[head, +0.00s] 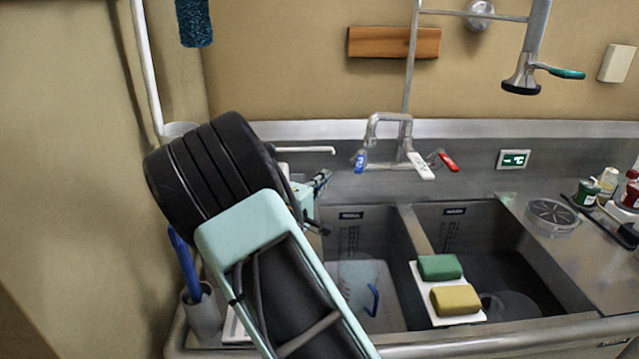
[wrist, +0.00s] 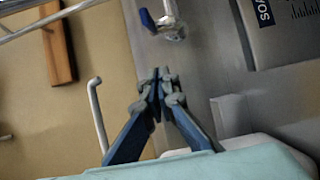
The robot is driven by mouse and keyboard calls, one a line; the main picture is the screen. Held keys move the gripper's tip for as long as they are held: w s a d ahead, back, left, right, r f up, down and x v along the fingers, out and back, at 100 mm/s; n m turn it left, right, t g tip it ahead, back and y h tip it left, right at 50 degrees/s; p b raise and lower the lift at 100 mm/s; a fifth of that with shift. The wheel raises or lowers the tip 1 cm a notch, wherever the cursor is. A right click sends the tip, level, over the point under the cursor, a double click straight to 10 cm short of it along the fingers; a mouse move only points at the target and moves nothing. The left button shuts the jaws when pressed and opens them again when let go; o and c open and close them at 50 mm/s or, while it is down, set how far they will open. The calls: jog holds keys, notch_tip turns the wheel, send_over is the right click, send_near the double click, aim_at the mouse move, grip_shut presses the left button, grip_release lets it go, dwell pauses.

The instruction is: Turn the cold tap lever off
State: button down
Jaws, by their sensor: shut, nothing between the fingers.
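The tap (head: 388,130) is a metal mixer on the back ledge of the sink, with a blue-tipped cold lever (head: 360,161) at its left end. In the wrist view the blue lever (wrist: 147,19) lies near the top, beside the metal tap body (wrist: 172,25). My gripper (head: 321,181) is left of the blue lever in the head view, apart from it, and partly hidden by my arm. In the wrist view my gripper (wrist: 160,82) has its fingertips together with nothing between them, below the lever in the picture.
A red lever (head: 447,162) and a white lever (head: 420,166) are at the tap's right. A thin pale spout (head: 305,150) is close to my gripper, also in the wrist view (wrist: 97,115). Green (head: 440,267) and yellow (head: 455,299) sponges lie on a white board over the sinks.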

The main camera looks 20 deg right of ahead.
aim_at(358, 171)
jog(key=w+d, duration=0.2)
jog(key=d, duration=0.5)
jog(key=shift+w, duration=0.15)
jog(key=shift+s+d+r+p, duration=0.1)
jog(key=shift+s+d+p, duration=0.45)
jog(key=shift+s+d, duration=0.35)
jog(key=shift+d, duration=0.45)
